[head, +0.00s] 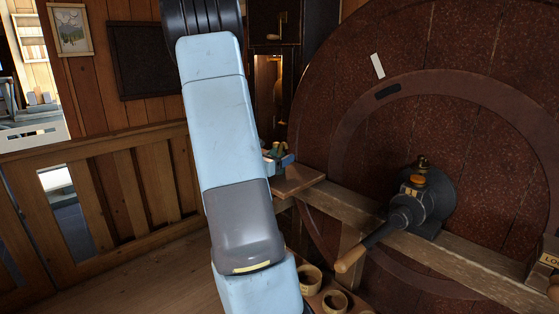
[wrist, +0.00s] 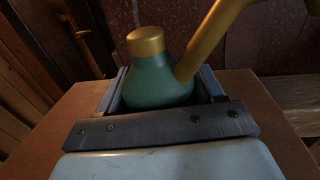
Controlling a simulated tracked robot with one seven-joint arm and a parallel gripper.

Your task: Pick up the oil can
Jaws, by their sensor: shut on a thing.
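The oil can (wrist: 158,82) is a teal, rounded can with a brass cap and a long brass spout rising to the upper right in the wrist view. It sits between the two fingers of my gripper (wrist: 162,88), which is shut on its body. In the head view a little of the can (head: 274,149) shows beside my gripper (head: 284,160), above a small wooden shelf (head: 300,180). My arm hides much of that spot. The can's base is hidden, so I cannot tell whether it touches the shelf.
A large dark red wheel-like disc (head: 460,150) fills the right, with a dark crank mechanism (head: 425,205) and wooden handle before it. A wooden beam (head: 450,260) runs right from the shelf. Wooden bowls (head: 308,278) stand below. A wooden railing (head: 110,190) is at left.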

